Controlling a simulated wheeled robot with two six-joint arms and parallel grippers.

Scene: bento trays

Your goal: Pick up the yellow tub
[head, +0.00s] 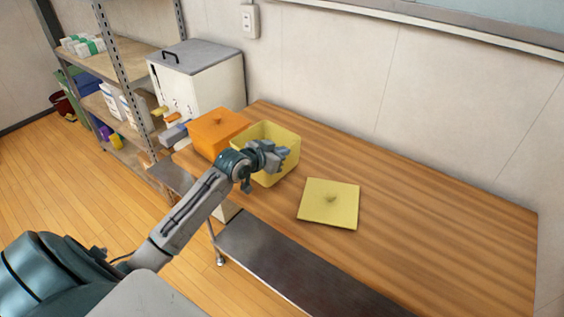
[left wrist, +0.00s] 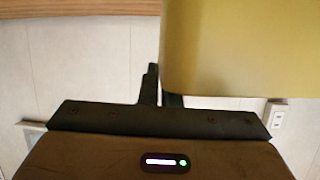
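The yellow tub (head: 286,166) is open-topped and stands upright at the left part of the wooden table, beside an orange box. My left gripper (head: 280,153) reaches over the tub and hides part of its rim and inside. In the left wrist view the tub (left wrist: 240,45) fills the upper right. My left gripper's fingers (left wrist: 161,92) are close together there, with the tub's wall edge between them, and one finger is partly hidden by the tub. Whether the tub is clear of the table I cannot tell. My right gripper is not in view.
The orange lidded box (head: 217,130) is close on the tub's left. A square yellow lid (head: 330,204) lies flat to its right. A white container with a grey lid (head: 196,75) stands behind, near metal shelves (head: 125,45). The table's right side (head: 440,225) is clear.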

